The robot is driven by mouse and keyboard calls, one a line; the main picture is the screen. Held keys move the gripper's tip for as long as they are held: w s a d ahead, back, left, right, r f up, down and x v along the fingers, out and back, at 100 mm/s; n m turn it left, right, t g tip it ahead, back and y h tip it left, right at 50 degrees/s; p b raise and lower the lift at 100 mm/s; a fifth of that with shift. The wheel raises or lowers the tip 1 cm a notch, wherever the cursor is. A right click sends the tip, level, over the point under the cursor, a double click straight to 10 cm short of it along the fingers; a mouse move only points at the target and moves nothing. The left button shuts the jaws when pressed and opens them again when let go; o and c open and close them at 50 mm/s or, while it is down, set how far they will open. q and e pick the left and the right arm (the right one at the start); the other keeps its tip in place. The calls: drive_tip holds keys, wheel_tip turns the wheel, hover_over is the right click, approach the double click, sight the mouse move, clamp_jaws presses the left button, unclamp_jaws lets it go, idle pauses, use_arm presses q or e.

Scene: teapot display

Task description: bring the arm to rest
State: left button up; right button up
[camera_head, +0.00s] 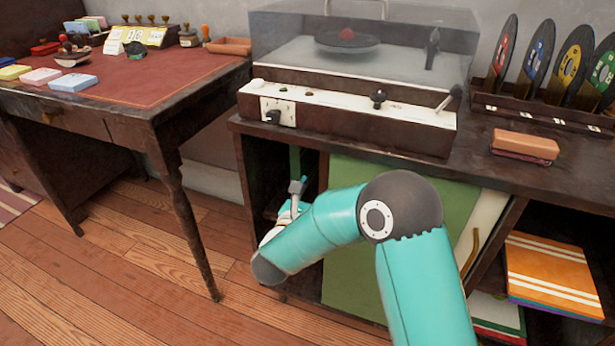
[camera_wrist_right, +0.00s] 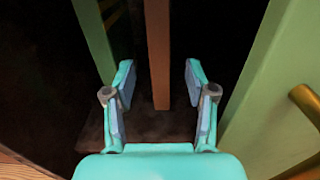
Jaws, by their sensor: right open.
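My right arm, teal with dark grey joints, reaches in from the lower right in the head view and bends left in front of the cabinet (camera_head: 480,160). My right gripper (camera_head: 296,190) is at the cabinet's left opening, partly hidden by its own wrist. In the right wrist view my right gripper (camera_wrist_right: 158,75) is open, its fingers apart with nothing held between them. A brown upright (camera_wrist_right: 158,50) shows beyond and between the fingers. My left gripper is not in view.
A green panel (camera_head: 350,270) with a brass handle (camera_head: 470,252) stands right of the gripper; its handle also shows in the right wrist view (camera_wrist_right: 305,100). A turntable (camera_head: 345,115) sits on top. A desk (camera_head: 130,75) stands left, with bare floor (camera_head: 120,250) below.

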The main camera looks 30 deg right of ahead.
drive_tip(key=s+a+f+n+y+p, duration=0.1)
drive_tip(key=a+f+n+y, duration=0.25)
drive_tip(key=f+n, duration=0.4)
drive_tip(key=s+a+f+n+g+y+p, duration=0.1)
drive_tip(key=s+a+f+n+y, duration=0.2)
drive_tip(key=f+n, duration=0.4)
drive_tip(key=a+f+n+y+p, duration=0.1)
drive_tip(key=a+f+n+y, duration=0.3)
drive_tip(key=n, duration=0.5)
drive_tip(key=s+a+f+n+g+y+p, duration=0.1)
drive_tip(key=s+a+f+n+g+y, duration=0.2)
drive_tip(key=s+n, duration=0.5)
drive_tip(key=s+a+f+n+g+y, duration=0.2)
drive_tip(key=s+f+n+g, duration=0.3)
drive_tip(key=s, duration=0.4)
drive_tip(key=s+a+f+n+g+y+p, duration=0.15)
drive_tip(key=s+f+n, duration=0.25)
drive_tip(key=s+n, duration=0.45)
wheel_tip(320, 180, up, 38)
drive_tip(key=m+p, duration=0.1)
drive_tip(key=p, duration=3.6)
drive_tip(key=shift+w+a+r+y, duration=0.2)
drive_tip(key=shift+w+a+y, duration=0.1)
drive_tip(key=shift+y, duration=0.1)
